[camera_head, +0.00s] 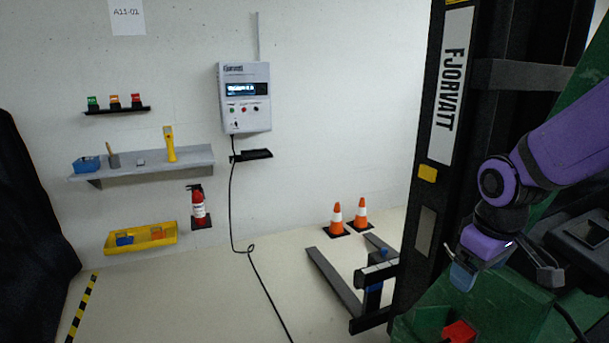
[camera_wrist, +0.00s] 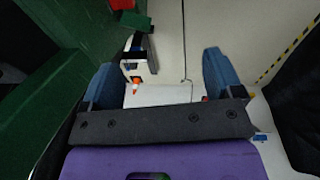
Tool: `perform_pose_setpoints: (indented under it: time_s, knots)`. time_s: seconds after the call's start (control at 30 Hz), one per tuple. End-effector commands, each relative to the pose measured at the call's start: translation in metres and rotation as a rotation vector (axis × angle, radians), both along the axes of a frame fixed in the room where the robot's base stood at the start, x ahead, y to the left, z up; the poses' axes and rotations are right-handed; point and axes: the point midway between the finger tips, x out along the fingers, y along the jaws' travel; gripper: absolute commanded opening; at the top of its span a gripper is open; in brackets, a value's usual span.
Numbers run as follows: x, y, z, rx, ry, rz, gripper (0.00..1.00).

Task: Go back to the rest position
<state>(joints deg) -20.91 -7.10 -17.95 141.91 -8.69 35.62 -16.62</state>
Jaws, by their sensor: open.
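My purple arm reaches in from the right in the head view. My gripper (camera_head: 466,272) hangs in front of the green machine body (camera_head: 500,310), near the black mast (camera_head: 440,120) lettered FJORVATT. One blue finger shows clearly there; the other is mostly hidden. In the wrist view my gripper (camera_wrist: 162,82) has its two blue fingers wide apart with nothing between them. Beyond them are the floor and white wall.
The green machine's forks (camera_head: 335,280) extend over the floor. Two traffic cones (camera_head: 337,217) stand by the wall. A charger box (camera_head: 245,97) has a cable (camera_head: 232,210) trailing across the floor. A dark cover (camera_head: 35,220) stands at left. Middle floor is otherwise clear.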

Motion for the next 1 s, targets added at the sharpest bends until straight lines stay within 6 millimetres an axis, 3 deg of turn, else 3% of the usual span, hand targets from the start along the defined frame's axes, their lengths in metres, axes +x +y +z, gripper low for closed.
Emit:
perform_pose_setpoints:
  time_s: [0.2,0.5,0.73,1.0]
  knots:
    - [-0.032,-0.005,0.051,0.079,-0.088,-0.131,0.86]
    - [-0.087,-0.007,0.106,0.152,-0.205,-0.296,0.86]
    - [-0.125,-0.003,0.13,0.179,-0.274,-0.394,0.86]
    - [-0.138,0.0,0.137,0.185,-0.297,-0.43,0.86]
